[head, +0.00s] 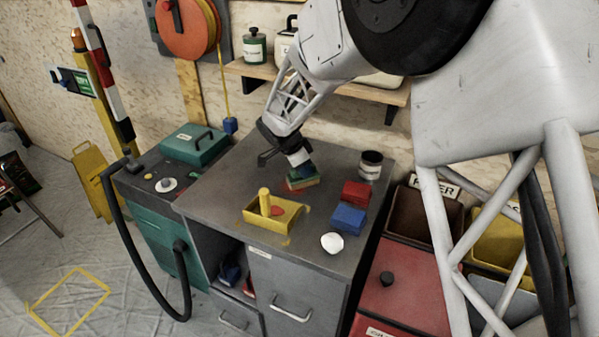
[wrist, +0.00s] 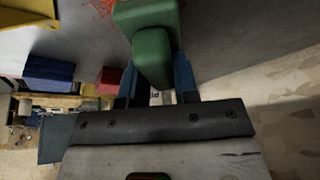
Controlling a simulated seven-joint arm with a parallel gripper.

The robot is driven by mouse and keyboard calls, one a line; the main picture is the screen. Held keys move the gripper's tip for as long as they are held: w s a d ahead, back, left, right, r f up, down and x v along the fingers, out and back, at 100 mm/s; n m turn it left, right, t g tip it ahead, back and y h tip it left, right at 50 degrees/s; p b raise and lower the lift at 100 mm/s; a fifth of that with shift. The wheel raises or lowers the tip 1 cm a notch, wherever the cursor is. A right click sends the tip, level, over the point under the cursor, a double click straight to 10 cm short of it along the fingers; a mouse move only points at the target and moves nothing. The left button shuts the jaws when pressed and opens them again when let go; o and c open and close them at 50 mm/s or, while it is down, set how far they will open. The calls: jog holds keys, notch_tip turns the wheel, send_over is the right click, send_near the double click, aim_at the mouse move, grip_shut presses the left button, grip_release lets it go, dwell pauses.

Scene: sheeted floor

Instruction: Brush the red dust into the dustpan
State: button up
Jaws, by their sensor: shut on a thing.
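My gripper (head: 297,158) is shut on a green brush (head: 303,174) with a pale bristle edge, held low over the grey cabinet top. The brush fills the space between the blue fingers in the wrist view (wrist: 150,45). Red dust (head: 289,187) shows on the top at the brush's left side, and as red specks in the wrist view (wrist: 103,7). The yellow dustpan (head: 291,218) lies in front and left of the brush, its upright handle at its left side. A red patch (head: 277,211) shows inside the pan. Whether the bristles touch the top is unclear.
A red block (head: 355,192) and blue block (head: 348,218) lie right of the pan. A teal case (head: 194,144) stands left on another cabinet.

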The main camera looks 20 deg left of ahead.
jog(key=shift+w, duration=0.5)
jog(key=shift+a+f, duration=0.1)
jog(key=shift+a, duration=0.65)
jog(key=shift+s+a, duration=0.15)
jog(key=shift+s, duration=3.85)
jog(key=shift+w+a, duration=0.1)
jog(key=shift+a, duration=0.7)
jog(key=shift+w, duration=3.75)
jog(key=shift+w+r, duration=0.2)
notch_tip(320, 180, up, 8)
